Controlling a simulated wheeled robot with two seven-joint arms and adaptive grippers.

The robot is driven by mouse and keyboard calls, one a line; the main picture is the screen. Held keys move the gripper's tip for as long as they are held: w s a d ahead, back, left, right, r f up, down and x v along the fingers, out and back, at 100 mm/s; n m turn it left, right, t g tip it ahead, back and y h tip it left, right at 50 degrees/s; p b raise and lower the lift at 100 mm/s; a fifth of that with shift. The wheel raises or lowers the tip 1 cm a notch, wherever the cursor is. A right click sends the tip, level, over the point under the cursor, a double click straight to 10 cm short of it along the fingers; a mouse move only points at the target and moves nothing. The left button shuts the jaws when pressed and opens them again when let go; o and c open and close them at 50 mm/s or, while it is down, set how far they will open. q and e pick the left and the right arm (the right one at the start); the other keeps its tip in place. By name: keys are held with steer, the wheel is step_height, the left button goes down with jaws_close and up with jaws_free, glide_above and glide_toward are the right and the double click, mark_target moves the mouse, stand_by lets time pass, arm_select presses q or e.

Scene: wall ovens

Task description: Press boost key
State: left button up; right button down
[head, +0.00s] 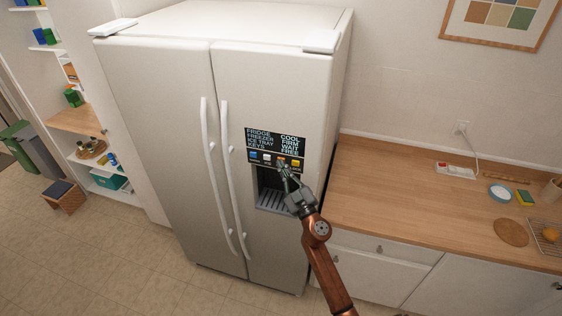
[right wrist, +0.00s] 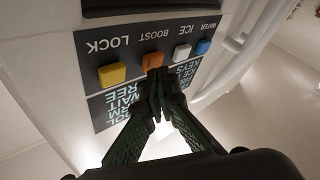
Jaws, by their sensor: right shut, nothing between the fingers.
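The fridge's black key panel (head: 262,140) carries a row of coloured keys. The boost key (right wrist: 152,60) is orange, under the word BOOST in the upside-down right wrist view. It sits between the yellow lock key (right wrist: 112,74) and the white ice key (right wrist: 182,51). My right gripper (head: 283,168) is shut and empty, its fingertips at the panel in front of the orange key. In the right wrist view the fingertips (right wrist: 156,78) overlap the key's lower edge; I cannot tell whether they touch it. My left gripper is not in view.
The blue water key (right wrist: 203,47) is beyond the white one. The dispenser recess (head: 273,192) lies just below the panel. Long door handles (head: 228,165) stand out to the left of it. A wooden counter (head: 400,190) adjoins the fridge on the right.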

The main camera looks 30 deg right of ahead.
steer(key=shift+w+d, duration=0.15)
steer(key=shift+d, duration=0.05)
stand_by(0.4)
steer(key=shift+a, duration=0.1)
steer(key=shift+s+a, duration=0.45)
steer(key=s+a, duration=0.2)
steer(key=s+a+p, duration=0.1)
steer(key=s+a, duration=0.1)
steer(key=shift+a, duration=0.25)
stand_by(0.4)
stand_by(1.4)
